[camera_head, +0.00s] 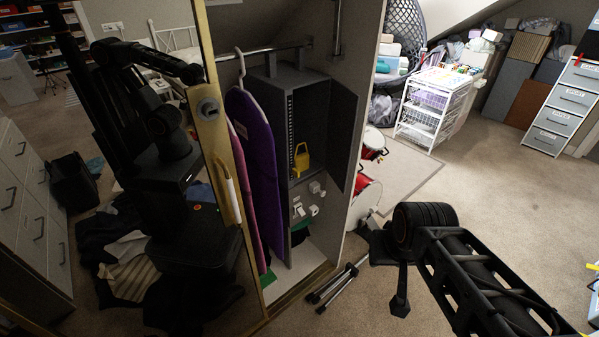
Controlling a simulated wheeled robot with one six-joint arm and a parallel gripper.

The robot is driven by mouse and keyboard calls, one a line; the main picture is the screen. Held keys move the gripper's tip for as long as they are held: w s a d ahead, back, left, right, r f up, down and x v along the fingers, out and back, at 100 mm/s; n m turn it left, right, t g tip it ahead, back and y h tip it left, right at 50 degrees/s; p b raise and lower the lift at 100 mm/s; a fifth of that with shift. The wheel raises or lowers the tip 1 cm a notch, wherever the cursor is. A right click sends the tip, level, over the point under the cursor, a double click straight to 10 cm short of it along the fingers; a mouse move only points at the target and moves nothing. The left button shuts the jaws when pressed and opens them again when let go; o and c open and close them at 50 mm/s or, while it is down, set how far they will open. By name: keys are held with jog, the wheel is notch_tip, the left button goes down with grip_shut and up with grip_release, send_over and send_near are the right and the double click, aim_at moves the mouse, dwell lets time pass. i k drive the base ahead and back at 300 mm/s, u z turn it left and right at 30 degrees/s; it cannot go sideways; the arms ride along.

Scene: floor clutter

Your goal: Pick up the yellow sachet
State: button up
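A small yellow object (301,161), narrower at its top, shows inside the open wardrobe, against the dark grey unit; it is the only yellow thing there that could be the sachet. It is too small to tell whether it hangs or rests. My black arm reaches in from the lower right. Its end, which I take as my gripper (388,268), is in front of and to the right of the wardrobe, well apart from the yellow object. Its fingers are too dark to tell open from shut, and I see nothing held.
A gold-framed mirror door (232,195) stands left of the opening and reflects my body. Metal legs (338,285) lie on the carpet near the wardrobe's front edge. The carpet at right is mostly clear.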

aim_at(301, 161)
jog(key=u, duration=0.7)
jog(key=i, duration=0.95)
jog(key=z, duration=0.05)
